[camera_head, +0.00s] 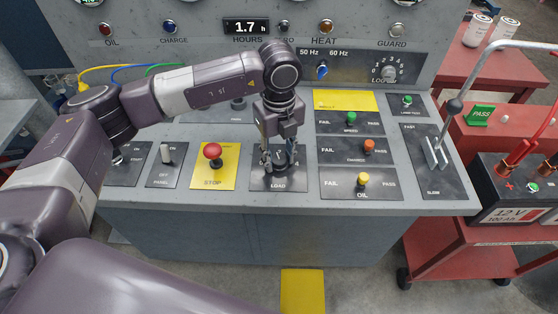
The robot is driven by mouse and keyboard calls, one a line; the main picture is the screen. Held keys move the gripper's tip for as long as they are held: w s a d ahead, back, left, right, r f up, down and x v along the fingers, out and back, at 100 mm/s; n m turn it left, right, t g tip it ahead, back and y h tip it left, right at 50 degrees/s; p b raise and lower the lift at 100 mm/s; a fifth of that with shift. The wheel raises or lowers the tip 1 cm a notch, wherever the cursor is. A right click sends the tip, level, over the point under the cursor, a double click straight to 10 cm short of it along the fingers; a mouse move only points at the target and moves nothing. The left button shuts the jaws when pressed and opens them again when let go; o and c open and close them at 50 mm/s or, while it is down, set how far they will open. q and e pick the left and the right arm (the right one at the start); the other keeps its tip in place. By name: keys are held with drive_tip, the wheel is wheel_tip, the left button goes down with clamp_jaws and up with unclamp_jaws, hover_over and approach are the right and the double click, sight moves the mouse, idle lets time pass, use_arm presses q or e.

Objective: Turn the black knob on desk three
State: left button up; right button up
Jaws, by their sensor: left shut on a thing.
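The console desk (235,210) fills the middle of the head view. My left gripper (279,163) points straight down at the black plate marked LOAD (265,185). Its fingers are shut on the black knob (282,182) on that plate. The fingers hide much of the knob, so I cannot tell which way it points. My right gripper does not show.
A red mushroom STOP button (212,151) stands close to the left of my gripper. Green, orange and yellow toggles (363,179) are to the right. A tall lever (436,150) rises at the desk's right end. A red cart with a 12 V battery (514,187) stands beyond.

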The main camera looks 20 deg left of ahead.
sight(279, 158)
use_arm(q)
drive_tip(key=n+b, duration=0.1)
drive_tip(key=n, duration=0.1)
drive_tip(key=shift+n, duration=0.4)
drive_tip(key=n+b, duration=0.1)
drive_tip(key=n, duration=0.2)
drive_tip(key=shift+n, duration=0.3)
drive_tip(key=n, duration=0.5)
drive_tip(key=shift+r+n+b, duration=0.1)
drive_tip(key=shift+n+b, duration=0.2)
drive_tip(key=shift+b, duration=0.1)
drive_tip(key=o, duration=1.2)
drive_tip(key=shift+c, duration=0.2)
wheel_tip(279, 158, up, 12)
